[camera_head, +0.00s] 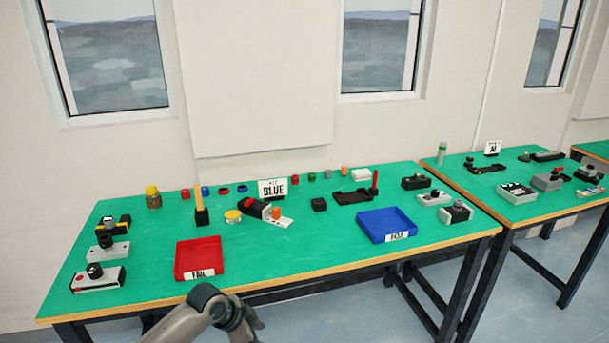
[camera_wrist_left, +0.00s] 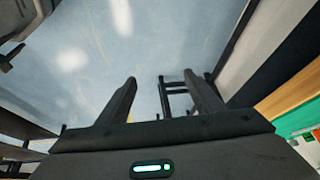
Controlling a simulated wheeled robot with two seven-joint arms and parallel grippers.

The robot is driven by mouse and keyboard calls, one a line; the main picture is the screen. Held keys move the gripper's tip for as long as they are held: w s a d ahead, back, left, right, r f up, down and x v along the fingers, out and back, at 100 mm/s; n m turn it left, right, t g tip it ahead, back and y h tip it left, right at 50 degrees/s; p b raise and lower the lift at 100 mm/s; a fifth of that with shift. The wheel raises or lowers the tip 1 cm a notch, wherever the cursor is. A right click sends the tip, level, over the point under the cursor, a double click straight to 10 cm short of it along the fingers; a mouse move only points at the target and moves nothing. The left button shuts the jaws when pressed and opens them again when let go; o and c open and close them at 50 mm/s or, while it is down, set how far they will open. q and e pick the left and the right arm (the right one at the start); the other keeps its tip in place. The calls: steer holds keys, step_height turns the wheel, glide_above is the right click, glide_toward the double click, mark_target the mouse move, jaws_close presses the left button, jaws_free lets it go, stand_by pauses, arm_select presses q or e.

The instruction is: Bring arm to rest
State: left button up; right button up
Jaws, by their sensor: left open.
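My left arm (camera_head: 207,312) shows at the bottom of the head view, in front of the near edge of the green table (camera_head: 130,278). Its gripper is not clearly seen there. In the left wrist view my left gripper (camera_wrist_left: 165,88) is open, its two dark fingers apart with nothing between them. My right gripper is in neither view.
A red tray (camera_head: 200,274) and a blue tray (camera_head: 386,239) stand near the table's front edge. Another green table (camera_head: 480,184) stands to the right.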

arm_select(q)
steer(key=s+a+f+n+t+y, duration=0.1)
steer(key=s+a+f+n, duration=0.2)
steer(key=f, duration=0.7)
steer(key=s+a+f+n, duration=0.2)
steer(key=f, duration=0.7)
steer(key=s+a+f+n+y, duration=0.2)
steer(key=s+a+f+n, duration=0.15)
steer(key=s+f, duration=0.95)
steer(key=s+a+f, duration=0.1)
steer(key=s+f, duration=0.4)
steer(key=s, duration=0.6)
steer(key=s+a+f+n+g+y, duration=0.1)
steer(key=s+f, duration=0.4)
steer(key=s, duration=0.7)
steer(key=s+a+f+n, duration=0.1)
steer(key=s+f, duration=0.4)
steer(key=s, duration=0.7)
steer(key=shift+a+f+g, duration=0.15)
steer(key=shift+a+g, duration=0.25)
